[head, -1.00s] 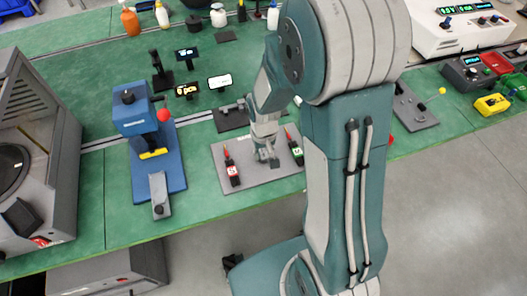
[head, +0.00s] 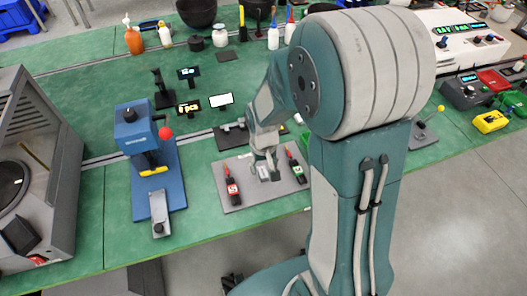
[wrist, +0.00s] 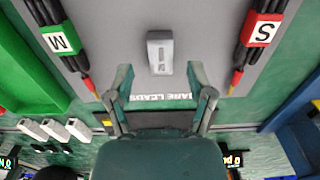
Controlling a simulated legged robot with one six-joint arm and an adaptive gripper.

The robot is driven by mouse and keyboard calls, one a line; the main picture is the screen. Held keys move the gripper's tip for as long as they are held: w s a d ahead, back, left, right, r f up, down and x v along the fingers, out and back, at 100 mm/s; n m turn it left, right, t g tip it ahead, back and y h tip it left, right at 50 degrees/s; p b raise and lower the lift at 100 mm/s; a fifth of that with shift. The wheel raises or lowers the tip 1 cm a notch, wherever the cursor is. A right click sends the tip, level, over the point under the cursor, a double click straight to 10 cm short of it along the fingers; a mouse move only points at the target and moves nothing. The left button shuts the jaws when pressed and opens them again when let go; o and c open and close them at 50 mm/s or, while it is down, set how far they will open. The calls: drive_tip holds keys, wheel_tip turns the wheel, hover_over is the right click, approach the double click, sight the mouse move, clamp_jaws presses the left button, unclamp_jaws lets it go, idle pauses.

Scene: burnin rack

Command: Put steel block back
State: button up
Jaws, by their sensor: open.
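A small grey steel block (wrist: 160,52) with a marking lies on a grey mat (wrist: 130,20) printed with lettering that reads "ARE LEADS". My gripper (wrist: 159,80) is open in the wrist view, its two fingers spread either side of the block's line. The block appears just beyond the fingertips, between them and not gripped. In the head view my gripper (head: 265,172) is low over the mat and largely hides the block.
A red-labelled lead set (head: 231,185) and a green-labelled one (head: 295,167) flank my gripper on the mat. A blue press (head: 150,160) with a red knob stands left. A dark fixture (head: 230,135) lies behind the mat. Bottles and pots line the bench's back.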

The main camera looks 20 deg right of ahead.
sight(264, 173)
wheel_tip(264, 173, up, 9)
drive_tip(key=s+r+t, duration=0.5)
drive_tip(key=s+r, duration=0.8)
drive_tip(key=s, duration=0.1)
drive_tip(key=shift+r+t, duration=0.25)
drive_tip(key=shift+t, duration=0.05)
drive_tip(key=shift+w, duration=0.1)
idle(0.7)
